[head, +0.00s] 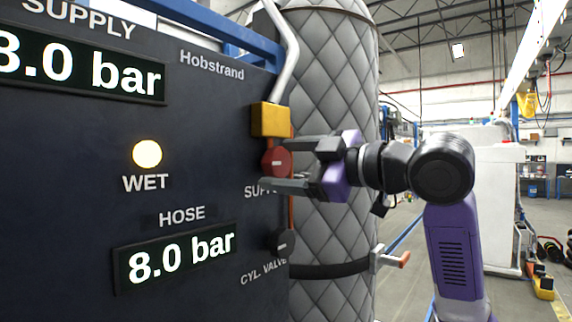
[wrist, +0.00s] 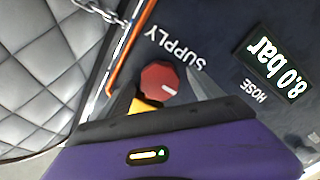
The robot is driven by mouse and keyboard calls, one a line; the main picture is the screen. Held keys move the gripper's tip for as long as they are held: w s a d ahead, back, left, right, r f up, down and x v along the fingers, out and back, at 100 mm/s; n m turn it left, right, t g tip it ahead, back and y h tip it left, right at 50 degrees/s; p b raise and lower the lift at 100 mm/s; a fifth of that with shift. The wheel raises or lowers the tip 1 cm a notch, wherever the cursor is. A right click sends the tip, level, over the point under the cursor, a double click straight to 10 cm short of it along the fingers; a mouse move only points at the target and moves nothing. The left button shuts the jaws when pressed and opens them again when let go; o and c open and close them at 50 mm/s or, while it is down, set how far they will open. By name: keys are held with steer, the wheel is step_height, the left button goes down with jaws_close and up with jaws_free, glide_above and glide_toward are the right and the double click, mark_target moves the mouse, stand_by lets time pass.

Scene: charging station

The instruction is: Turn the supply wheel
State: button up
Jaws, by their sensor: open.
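The supply wheel (head: 277,162) is a red knob with a white mark, on the dark panel above the word SUPPLY, which is partly hidden. It also shows in the wrist view (wrist: 160,78), near the panel's edge. My gripper (head: 274,164) reaches in from the right with its fingers apart. In the head view one finger is above the wheel and one below it. In the wrist view the wheel lies between the fingers. I cannot tell whether either finger touches it.
A yellow block (head: 270,120) sits just above the wheel and a black cylinder valve knob (head: 282,243) below. The hose display (head: 178,258) reads 8.0 bar; the WET lamp (head: 147,154) glows. A quilted grey cylinder (head: 330,70) stands behind my gripper.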

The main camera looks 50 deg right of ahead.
steer(key=s+b, duration=0.1)
steer(key=s, duration=0.6)
steer(key=shift+s, duration=0.4)
steer(key=shift+d, duration=0.1)
stand_by(0.7)
